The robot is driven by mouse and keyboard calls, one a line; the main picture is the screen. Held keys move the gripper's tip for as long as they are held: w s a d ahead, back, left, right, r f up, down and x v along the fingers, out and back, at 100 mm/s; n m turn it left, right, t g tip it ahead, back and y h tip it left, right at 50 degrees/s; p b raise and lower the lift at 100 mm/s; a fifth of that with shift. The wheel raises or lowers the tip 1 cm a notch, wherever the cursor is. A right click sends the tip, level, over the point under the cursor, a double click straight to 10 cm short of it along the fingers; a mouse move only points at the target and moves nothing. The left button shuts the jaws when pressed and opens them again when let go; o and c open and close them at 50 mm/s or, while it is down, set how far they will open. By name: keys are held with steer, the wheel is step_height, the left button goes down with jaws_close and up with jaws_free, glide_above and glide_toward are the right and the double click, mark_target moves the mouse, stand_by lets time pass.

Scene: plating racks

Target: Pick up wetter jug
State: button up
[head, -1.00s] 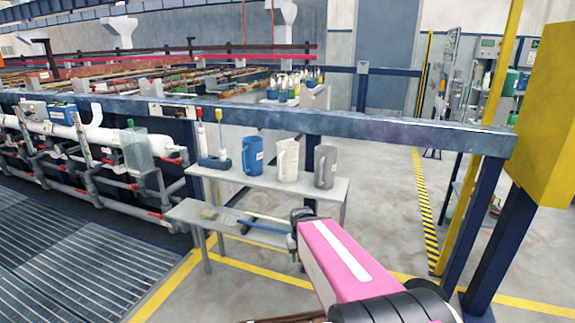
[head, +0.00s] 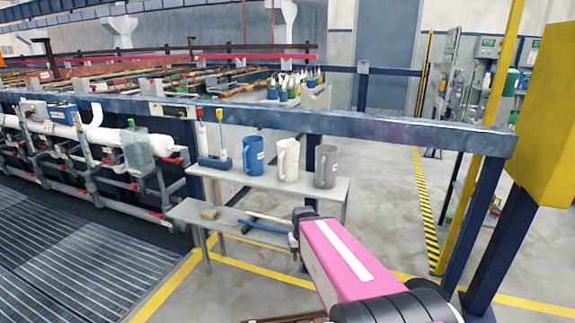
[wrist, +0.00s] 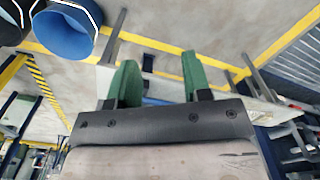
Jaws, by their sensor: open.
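Three jugs stand upright in a row on the upper grey shelf in the head view: a blue jug (head: 253,156), a white jug (head: 288,160) and a dark grey jug (head: 326,167). Their labels are too small to read, so I cannot tell which is the wetter jug. My gripper (wrist: 158,82) is open and empty, its two green fingers apart in the wrist view. In the head view it is mostly hidden by my pink arm, low in front of the shelves and apart from the jugs.
A blue holder (head: 215,162) stands left of the jugs. A blue round container (wrist: 65,32) shows in the wrist view.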

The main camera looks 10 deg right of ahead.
mark_target(287, 164)
steer(key=w+r+n+t+y, duration=0.45)
steer(key=w+r, duration=0.65)
steer(key=r, duration=0.3)
steer(key=w+r+n+t+y, duration=0.4)
steer(key=w+r+n+y, duration=0.15)
steer(key=w+r, duration=0.75)
steer(key=a, duration=0.1)
steer(key=w+a+f, duration=0.1)
steer(key=a, duration=0.1)
steer(key=w+a, duration=0.1)
steer(key=a, duration=0.1)
steer(key=shift+w+f, duration=0.2)
steer(key=shift+f, duration=0.1)
jaws_close()
